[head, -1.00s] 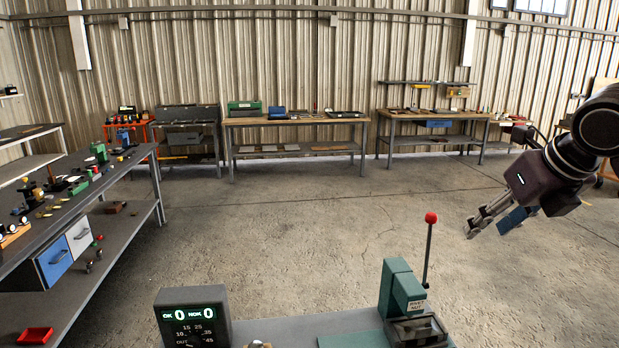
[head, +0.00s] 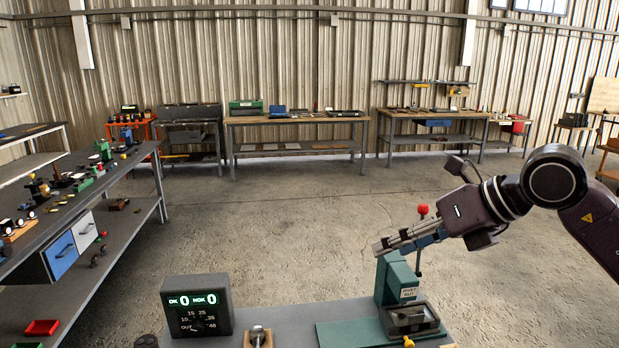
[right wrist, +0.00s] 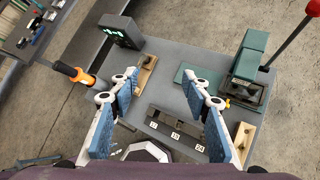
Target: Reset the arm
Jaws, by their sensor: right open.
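My right arm comes in from the right in the head view. Its gripper (head: 383,246) points left above the small bench, in front of or beside the green press (head: 390,277) in the picture. In the right wrist view the two blue-padded fingers (right wrist: 160,80) are spread wide with nothing between them, above the grey bench top (right wrist: 185,62). The press has a lever with a red knob (head: 423,209), partly covered by the gripper. The left gripper is not in view.
A black counter box (head: 196,305) reads OK 0, NOK 0. A cluttered workbench (head: 90,225) stands left. The floor behind is clear.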

